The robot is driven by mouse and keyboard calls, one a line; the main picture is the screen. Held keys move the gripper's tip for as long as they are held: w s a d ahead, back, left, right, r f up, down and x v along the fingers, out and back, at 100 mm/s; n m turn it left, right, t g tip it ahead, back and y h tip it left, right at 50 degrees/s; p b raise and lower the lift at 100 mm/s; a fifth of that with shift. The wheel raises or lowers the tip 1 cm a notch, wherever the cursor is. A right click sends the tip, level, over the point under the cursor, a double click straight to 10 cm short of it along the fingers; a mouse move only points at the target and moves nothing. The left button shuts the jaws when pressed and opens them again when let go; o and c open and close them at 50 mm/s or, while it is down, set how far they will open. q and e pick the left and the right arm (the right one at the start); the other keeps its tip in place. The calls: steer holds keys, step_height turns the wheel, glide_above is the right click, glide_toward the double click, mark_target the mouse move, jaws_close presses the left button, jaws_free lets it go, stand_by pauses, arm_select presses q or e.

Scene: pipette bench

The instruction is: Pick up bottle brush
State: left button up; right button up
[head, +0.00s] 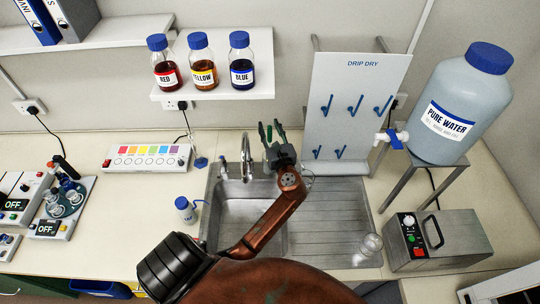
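My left gripper (272,132) is over the back edge of the sink, right of the tap, with its fingers pointing up and apart. A small green sliver (269,132) shows between or behind the fingers; it is too small to tell whether it is part of a bottle brush or whether the gripper touches it. I cannot make out a bottle brush for certain anywhere else. My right gripper is not in view.
The tap (246,158) stands close left of my gripper over the steel sink (225,222). The drip-dry board (345,100), with empty blue pegs, is to the right. Clear glassware (368,246) is on the drainer. A wash bottle (186,210) stands left of the sink.

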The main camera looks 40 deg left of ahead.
arm_select(q)
jaws_close()
stand_by(0.5)
